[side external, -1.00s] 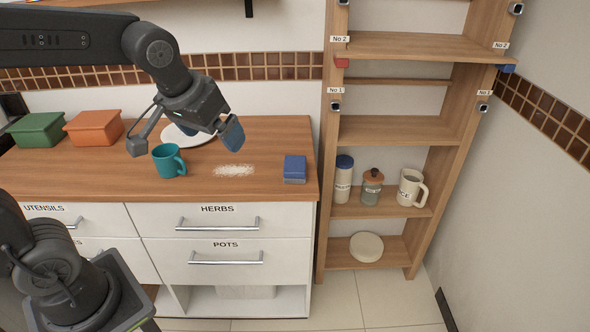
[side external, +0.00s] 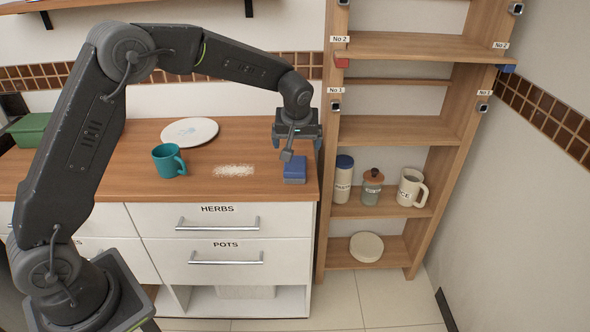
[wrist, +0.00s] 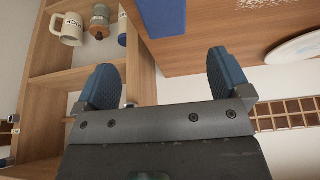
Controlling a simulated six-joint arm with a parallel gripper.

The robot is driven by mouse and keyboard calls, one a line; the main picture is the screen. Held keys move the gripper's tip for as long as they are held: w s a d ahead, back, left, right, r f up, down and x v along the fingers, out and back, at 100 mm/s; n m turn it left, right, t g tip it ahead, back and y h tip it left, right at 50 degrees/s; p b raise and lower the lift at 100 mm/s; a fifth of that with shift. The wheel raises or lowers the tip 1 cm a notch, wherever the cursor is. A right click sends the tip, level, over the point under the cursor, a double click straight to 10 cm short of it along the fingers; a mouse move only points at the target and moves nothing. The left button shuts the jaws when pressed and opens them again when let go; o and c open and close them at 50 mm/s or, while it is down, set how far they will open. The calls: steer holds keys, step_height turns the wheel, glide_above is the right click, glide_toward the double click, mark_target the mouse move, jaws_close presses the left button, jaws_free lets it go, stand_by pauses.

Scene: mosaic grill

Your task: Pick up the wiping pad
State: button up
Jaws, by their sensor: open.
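The wiping pad (side external: 294,170) is a blue block with a grey underside. It lies at the right end of the wooden counter, and its blue top shows at the upper edge of the wrist view (wrist: 163,16). My gripper (side external: 302,150) is above and just behind the pad, apart from it. In the wrist view my gripper (wrist: 165,82) has its two blue fingers wide apart with nothing between them. The pad is ahead of the gap between the fingers.
A patch of white powder (side external: 233,170) lies left of the pad. A teal mug (side external: 168,160) and a white plate (side external: 190,131) stand further left. A wooden shelf unit (side external: 397,130) with jars and a mug rises close on the right of the counter.

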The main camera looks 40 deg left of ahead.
mark_target(295, 163)
steer(key=x, duration=0.6)
steer(key=shift+s+x, duration=0.2)
steer(key=shift+x, duration=1.1)
steer(key=shift+s+x, duration=0.15)
steer(key=shift+x, duration=1.15)
steer(key=shift+a+f, duration=0.1)
steer(key=shift+c, duration=0.4)
steer(key=c, duration=0.9)
steer(key=shift+c, duration=0.2)
steer(key=shift+r, duration=0.45)
steer(key=r, duration=0.3)
steer(key=shift+s+a+r, duration=0.15)
steer(key=shift+a+r, duration=0.15)
steer(key=shift+r, duration=0.1)
steer(key=s+a+r, duration=0.6)
steer(key=a, duration=0.3)
steer(key=shift+s+r, duration=0.15)
